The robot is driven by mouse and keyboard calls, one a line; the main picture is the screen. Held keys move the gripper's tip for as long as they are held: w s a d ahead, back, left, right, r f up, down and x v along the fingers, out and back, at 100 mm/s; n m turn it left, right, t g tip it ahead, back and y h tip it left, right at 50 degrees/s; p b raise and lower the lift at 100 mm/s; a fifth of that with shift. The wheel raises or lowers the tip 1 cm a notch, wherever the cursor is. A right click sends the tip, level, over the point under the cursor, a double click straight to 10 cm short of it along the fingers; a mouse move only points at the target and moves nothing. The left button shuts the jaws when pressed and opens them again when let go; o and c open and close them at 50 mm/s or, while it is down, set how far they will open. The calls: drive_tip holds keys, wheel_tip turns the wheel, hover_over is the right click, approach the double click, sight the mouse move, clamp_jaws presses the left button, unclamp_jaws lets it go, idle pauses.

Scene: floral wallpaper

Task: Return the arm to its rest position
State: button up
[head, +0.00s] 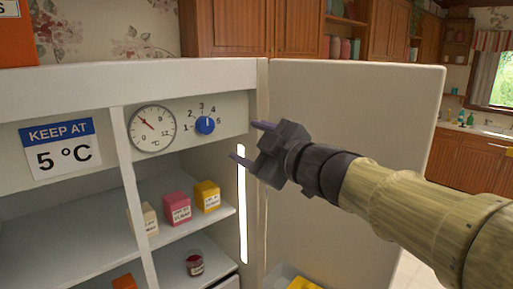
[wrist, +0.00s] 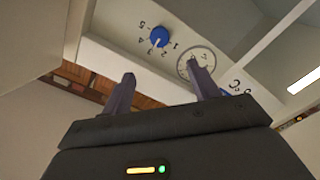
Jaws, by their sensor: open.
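My gripper (head: 249,141) is open and empty, in front of the open fridge near its right inner edge. Its two fingers point left, toward the control panel, apart from the blue dial (head: 205,125). The dial is numbered 1 to 5, and its pointer is turned up, near 3 to 4. In the wrist view my open fingers (wrist: 160,90) show with the blue dial (wrist: 159,37) and the round gauge (wrist: 197,66) beyond them. My arm reaches in from the right, across the open fridge door (head: 350,100).
The gauge (head: 152,129) and a "KEEP AT 5 °C" sign (head: 60,148) are on the fridge. Pink (head: 177,208) and yellow (head: 207,197) boxes stand on a shelf, with a red jar (head: 194,264) below. The open door stands behind my arm. Wooden cabinets (head: 240,28) are at the back.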

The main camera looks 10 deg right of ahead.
drive_tip(key=shift+v, duration=0.85)
drive_tip(key=w+d+f+m+g+h, duration=0.1)
drive_tip(key=d+f+m+h, duration=0.25)
drive_tip(key=f, duration=0.35)
drive_tip(key=d+f+m+g+h, duration=0.1)
drive_tip(key=d+f+m+h, duration=0.2)
drive_tip(key=f, duration=0.5)
drive_tip(key=w+d+f+m+g+h, duration=0.1)
drive_tip(key=f+m+h, duration=0.25)
drive_tip(key=f, duration=0.35)
drive_tip(key=s+f+m+g, duration=0.5)
drive_tip(key=s+f+g, duration=0.4)
drive_tip(key=s+f, duration=0.6)
wheel_tip(320, 180, down, 3)
drive_tip(key=shift+d+f+m, duration=0.15)
drive_tip(key=shift+d+m, duration=0.25)
drive_tip(key=shift+d, duration=0.05)
